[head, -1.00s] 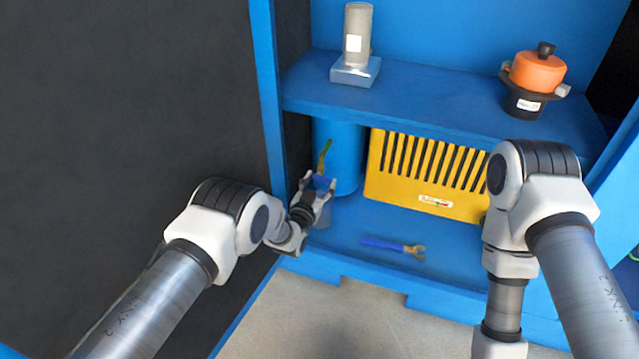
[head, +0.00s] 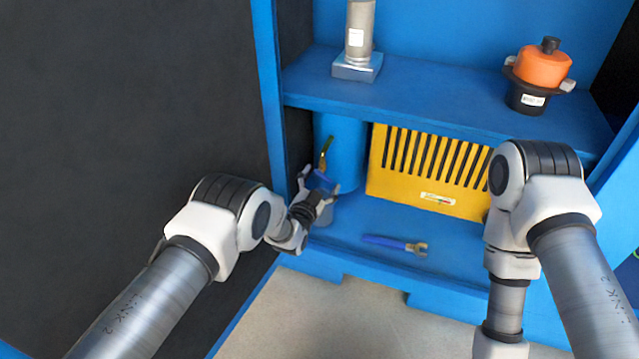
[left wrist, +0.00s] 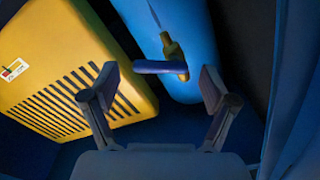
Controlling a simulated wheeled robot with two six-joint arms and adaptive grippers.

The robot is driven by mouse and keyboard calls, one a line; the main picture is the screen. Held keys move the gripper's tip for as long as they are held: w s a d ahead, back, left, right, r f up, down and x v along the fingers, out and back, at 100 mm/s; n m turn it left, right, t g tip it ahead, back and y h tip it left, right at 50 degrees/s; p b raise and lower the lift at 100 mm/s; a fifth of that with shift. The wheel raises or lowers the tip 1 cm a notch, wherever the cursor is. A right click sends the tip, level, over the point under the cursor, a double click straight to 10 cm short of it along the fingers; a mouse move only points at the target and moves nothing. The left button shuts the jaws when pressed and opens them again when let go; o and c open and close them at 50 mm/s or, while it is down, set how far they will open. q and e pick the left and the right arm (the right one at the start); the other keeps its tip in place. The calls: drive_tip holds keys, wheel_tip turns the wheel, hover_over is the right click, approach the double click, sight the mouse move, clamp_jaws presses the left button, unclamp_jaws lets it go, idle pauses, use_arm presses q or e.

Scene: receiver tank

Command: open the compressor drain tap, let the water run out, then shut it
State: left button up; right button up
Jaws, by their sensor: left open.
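The blue receiver tank (head: 342,150) stands at the left of the cabinet's lower bay; it also shows in the left wrist view (left wrist: 188,25). The brass drain tap (left wrist: 172,47) is on the tank's side. Its blue lever (left wrist: 155,67) lies crosswise in the left wrist view. My left gripper (head: 320,180) is open and empty at the tap; in the left wrist view (left wrist: 160,80) its fingers stand on either side of the lever, with a gap to each. No water flow is visible. My right gripper is out of view below the frame.
A yellow slotted unit (head: 425,172) stands right of the tank. A blue-handled wrench (head: 395,244) lies on the bay floor. The shelf above holds a grey cylinder on a block (head: 358,40) and an orange-and-black pot-like part (head: 540,75). A cabinet upright (head: 268,110) is close left of my gripper.

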use_arm(q)
drive_tip(key=v, duration=1.2)
